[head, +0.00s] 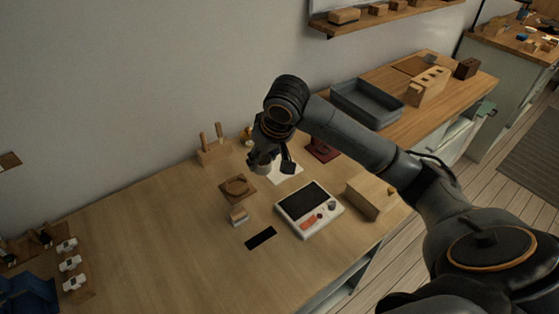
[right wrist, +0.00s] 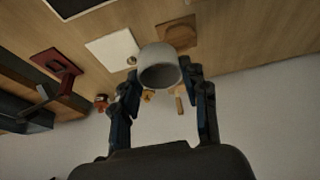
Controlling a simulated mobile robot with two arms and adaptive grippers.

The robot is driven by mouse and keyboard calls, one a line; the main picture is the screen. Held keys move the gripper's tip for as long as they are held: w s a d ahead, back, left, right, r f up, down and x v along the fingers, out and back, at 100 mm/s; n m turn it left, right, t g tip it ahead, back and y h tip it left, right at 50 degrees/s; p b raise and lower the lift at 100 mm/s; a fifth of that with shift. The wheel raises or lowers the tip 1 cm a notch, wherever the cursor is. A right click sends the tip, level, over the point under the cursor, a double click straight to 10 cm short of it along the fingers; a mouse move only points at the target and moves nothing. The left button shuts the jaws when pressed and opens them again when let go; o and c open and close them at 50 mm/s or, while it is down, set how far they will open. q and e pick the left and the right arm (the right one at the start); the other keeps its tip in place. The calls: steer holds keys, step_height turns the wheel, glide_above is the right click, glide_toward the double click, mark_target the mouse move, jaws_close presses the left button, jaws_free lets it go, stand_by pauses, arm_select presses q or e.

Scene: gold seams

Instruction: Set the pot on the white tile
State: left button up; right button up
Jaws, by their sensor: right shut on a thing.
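My right gripper (head: 272,162) is shut on a small pale grey pot (right wrist: 160,68), whose round end faces the camera between the fingertips in the right wrist view. In the head view the gripper and arm mostly cover the pot. The white tile (head: 287,175) lies flat on the wooden table, partly hidden behind the gripper. Whether the pot is over the tile's edge, I cannot tell. My left gripper is not in view.
A wooden square with a round disc (head: 237,189) lies left of the tile. A white device with a dark panel (head: 308,209) lies in front. A tool block (head: 214,153), a dark red stand (head: 322,150) and a wooden box (head: 369,196) are nearby. The table's left middle is clear.

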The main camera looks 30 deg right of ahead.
steer(key=w+d+f, duration=0.2)
steer(key=d, duration=0.1)
steer(key=w+d+f+p, duration=0.1)
steer(key=w+d+f, duration=0.1)
steer(key=d+f, duration=0.1)
steer(key=w+d+f, duration=0.2)
steer(key=d+f, duration=0.1)
steer(key=d, duration=0.1)
steer(key=shift+w+d+f, duration=0.1)
steer(key=shift+w+d, duration=0.05)
steer(key=shift+d, duration=0.2)
steer(key=shift+w+d+f, duration=0.2)
steer(key=shift+d+f, duration=0.15)
steer(key=shift+f, duration=0.2)
step_height(320, 180, down, 3)
steer(key=shift+w+d+f+p, duration=0.1)
steer(key=shift+d+f+p, duration=0.05)
steer(key=shift+p, duration=0.4)
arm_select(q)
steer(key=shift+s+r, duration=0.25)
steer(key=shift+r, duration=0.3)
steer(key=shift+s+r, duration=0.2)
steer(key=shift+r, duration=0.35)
arm_select(e)
steer(key=o, duration=0.8)
steer(key=shift+f, duration=0.15)
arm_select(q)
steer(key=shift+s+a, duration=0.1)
arm_select(e)
steer(key=shift+o, duration=0.2)
